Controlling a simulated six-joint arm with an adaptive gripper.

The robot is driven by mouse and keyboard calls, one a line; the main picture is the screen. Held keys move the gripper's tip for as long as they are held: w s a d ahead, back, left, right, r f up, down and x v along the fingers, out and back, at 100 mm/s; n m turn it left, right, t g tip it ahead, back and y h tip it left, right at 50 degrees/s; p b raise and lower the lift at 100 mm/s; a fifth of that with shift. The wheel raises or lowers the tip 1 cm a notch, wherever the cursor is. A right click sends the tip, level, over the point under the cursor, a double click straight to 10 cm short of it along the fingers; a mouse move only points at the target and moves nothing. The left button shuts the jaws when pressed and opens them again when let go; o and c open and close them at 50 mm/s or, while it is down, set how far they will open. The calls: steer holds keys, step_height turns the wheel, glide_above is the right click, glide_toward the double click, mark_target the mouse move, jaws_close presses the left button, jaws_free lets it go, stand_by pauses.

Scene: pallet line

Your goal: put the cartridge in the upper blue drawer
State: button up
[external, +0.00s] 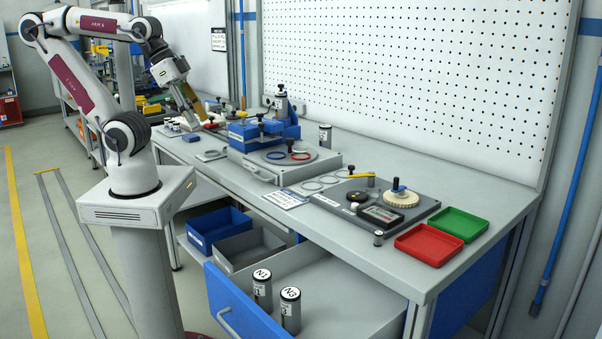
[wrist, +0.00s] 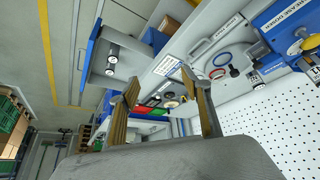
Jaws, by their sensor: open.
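The upper blue drawer (external: 232,306) is pulled open under the bench. Two grey cartridge-like cylinders, N1 (external: 262,290) and N3 (external: 290,310), stand upright in it. The open drawer also shows in the wrist view (wrist: 90,55). A similar cylinder (external: 325,135) stands on the bench near the pegboard, and another (external: 281,103) stands at the blue fixture. I cannot tell which one the task means. My gripper (external: 190,108) is open and empty over the far left end of the bench, away from the drawer. Its two fingers are apart in the wrist view (wrist: 158,86).
A dark board with a cream wheel (external: 400,197), a red tray (external: 430,244) and a green tray (external: 458,224) occupy the near end. Bins (external: 218,228) sit below. The pegboard (external: 420,70) bounds the back.

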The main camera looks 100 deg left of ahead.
steer(key=shift+o, duration=0.7)
steer(key=w+a+r+m+g+y, duration=0.1)
steer(key=w+a+m+y, duration=0.35)
steer(key=w+a, duration=0.5)
steer(key=w+a+m+y, duration=0.4)
steer(key=w+a+m, duration=0.25)
steer(key=a, duration=0.65)
steer(key=w+a+f+m, duration=0.5)
steer(key=w+a+m, duration=0.1)
steer(key=w+m, duration=0.1)
steer(key=w+a+f+m+t, duration=0.1)
steer(key=w+a+f+m, duration=0.4)
steer(key=w, duration=0.3)
steer(key=shift+a+m+t+y, duration=0.35)
steer(key=shift+a+m, duration=0.2)
steer(key=shift+m, duration=0.35)
steer(key=shift+w, duration=0.1)
